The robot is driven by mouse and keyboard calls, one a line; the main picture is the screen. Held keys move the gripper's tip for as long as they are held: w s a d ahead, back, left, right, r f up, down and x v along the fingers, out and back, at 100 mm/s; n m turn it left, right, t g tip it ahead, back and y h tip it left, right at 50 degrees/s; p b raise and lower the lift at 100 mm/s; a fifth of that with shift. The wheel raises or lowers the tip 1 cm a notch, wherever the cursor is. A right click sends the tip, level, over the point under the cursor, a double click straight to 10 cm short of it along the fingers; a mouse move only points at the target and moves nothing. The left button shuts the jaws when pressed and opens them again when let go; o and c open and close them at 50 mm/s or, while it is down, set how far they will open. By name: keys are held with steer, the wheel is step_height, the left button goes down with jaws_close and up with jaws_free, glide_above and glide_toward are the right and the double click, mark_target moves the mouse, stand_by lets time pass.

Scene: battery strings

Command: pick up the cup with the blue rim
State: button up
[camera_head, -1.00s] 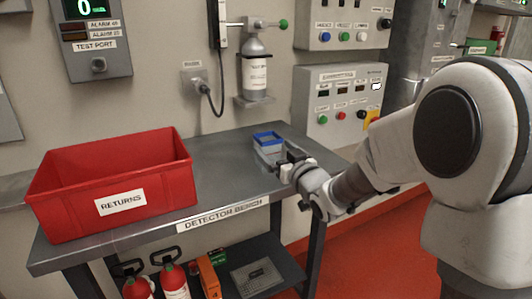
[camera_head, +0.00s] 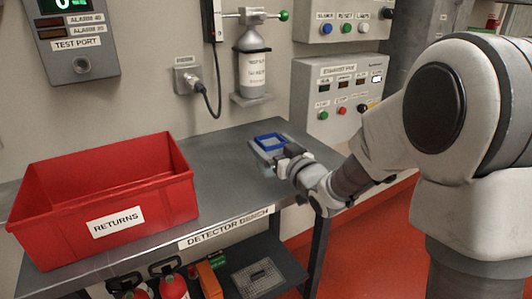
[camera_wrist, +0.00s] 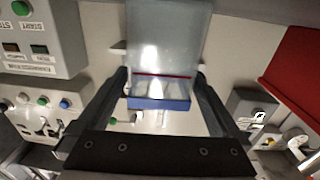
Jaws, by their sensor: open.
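The cup with the blue rim (camera_head: 270,141) stands on the right part of the grey detector bench. It is squarish, with a blue band at its top and a pale, see-through body. My gripper (camera_head: 285,163) is at the cup's near right side and hides part of its body. In the wrist view the cup (camera_wrist: 163,48) lies between the two fingers of my gripper (camera_wrist: 161,76), its blue rim towards the palm. The fingers are apart, one on each side of the cup. I cannot tell whether either finger touches it.
A red returns bin (camera_head: 105,205) fills the left of the bench (camera_head: 225,180). A grey bottle (camera_head: 252,75) hangs on the wall behind, beside a plugged cable. Control boxes (camera_head: 335,95) are at the back right. Red extinguishers (camera_head: 173,286) sit below. The bench between bin and cup is clear.

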steer(key=shift+w+a, duration=0.1)
steer(key=c, duration=1.3)
steer(key=shift+o, duration=0.2)
steer(key=shift+r, duration=0.1)
